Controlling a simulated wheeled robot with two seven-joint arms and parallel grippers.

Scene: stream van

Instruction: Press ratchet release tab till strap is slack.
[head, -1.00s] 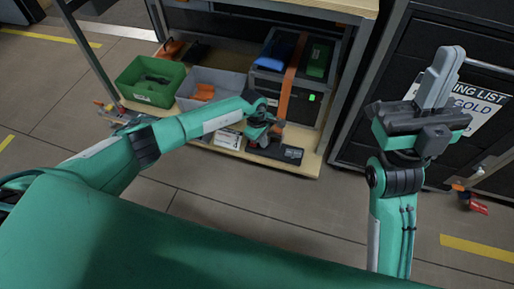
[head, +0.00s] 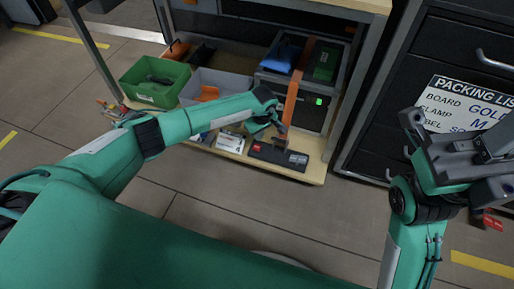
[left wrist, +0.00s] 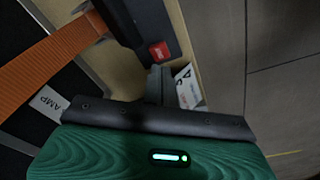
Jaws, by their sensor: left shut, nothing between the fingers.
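An orange strap (head: 291,98) runs over the dark amp box (head: 313,113) and down its front. A black bar-shaped part with a red tab (head: 256,148), which looks like the ratchet, lies low in front of the box. In the left wrist view the red tab (left wrist: 159,50) sits on the dark body (left wrist: 143,22), close to the strap (left wrist: 50,50). My left gripper (head: 283,133) is shut and empty in front of the strap. In the left wrist view its fingertips (left wrist: 160,72) appear just below the red tab; contact is unclear. My right gripper (head: 455,150) is raised at the right, away from the strap.
A green bin (head: 154,98) and a grey bin (head: 220,88) stand left of the amp box on the low wooden shelf. A small white box (head: 230,143) lies at its front edge. A dark cabinet with a packing list (head: 466,102) stands right.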

